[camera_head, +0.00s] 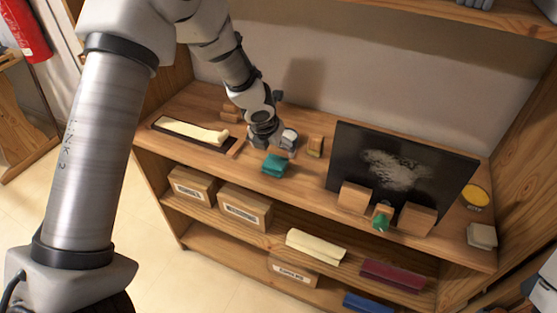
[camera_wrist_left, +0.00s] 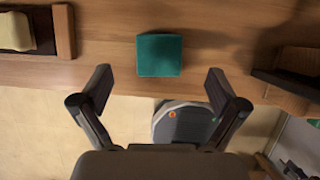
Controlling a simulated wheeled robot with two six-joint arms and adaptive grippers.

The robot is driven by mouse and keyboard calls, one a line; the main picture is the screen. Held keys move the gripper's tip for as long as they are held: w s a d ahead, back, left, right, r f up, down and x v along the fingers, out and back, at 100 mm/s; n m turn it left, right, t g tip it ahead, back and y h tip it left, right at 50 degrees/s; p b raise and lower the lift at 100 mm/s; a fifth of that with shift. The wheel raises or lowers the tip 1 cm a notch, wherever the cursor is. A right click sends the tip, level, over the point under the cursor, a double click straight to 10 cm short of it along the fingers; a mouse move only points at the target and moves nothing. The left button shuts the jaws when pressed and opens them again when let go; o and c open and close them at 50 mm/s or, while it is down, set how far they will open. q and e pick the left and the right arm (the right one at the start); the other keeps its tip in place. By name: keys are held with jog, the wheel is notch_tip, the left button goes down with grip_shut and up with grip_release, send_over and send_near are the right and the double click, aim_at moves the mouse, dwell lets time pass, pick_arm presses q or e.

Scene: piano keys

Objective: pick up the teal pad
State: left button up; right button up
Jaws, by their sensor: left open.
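The teal pad (camera_head: 274,165) lies on the wooden top shelf near its front edge. In the left wrist view the teal pad (camera_wrist_left: 160,55) is a small flat square, beyond and between the fingertips. My left gripper (camera_head: 276,146) is just behind and above the pad in the head view. In the left wrist view my left gripper (camera_wrist_left: 159,82) has its two fingers wide apart with nothing between them. The gap in height between fingers and pad is hard to judge. My right gripper is not in view.
A dark tray with a cream piece (camera_head: 192,130) lies left of the pad. A wooden block (camera_head: 315,146) stands to the right, then a black board (camera_head: 398,165) with blocks before it. A yellow disc (camera_head: 476,195) and grey pad (camera_head: 482,236) lie far right.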

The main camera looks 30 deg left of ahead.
aim_at(275, 162)
pick_arm(q)
jog(key=shift+x, duration=0.95)
jog(key=shift+f+b, duration=0.35)
jog(key=shift+b, duration=0.1)
jog(key=shift+s+a+f+b, duration=0.1)
jog(key=shift+s+f+b, duration=0.05)
jog(key=shift+f+b, duration=0.35)
jog(key=shift+s+f+b, duration=0.1)
jog(key=shift+f+b, duration=0.25)
jog(key=shift+f, duration=0.25)
jog(key=x, duration=0.3)
jog(key=shift+w+r, duration=0.1)
jog(key=shift+w, duration=0.25)
jog(key=shift+s, duration=0.2)
jog(key=shift+c, duration=1.3)
jog(key=shift+s+r, duration=0.1)
jog(key=c, duration=0.8)
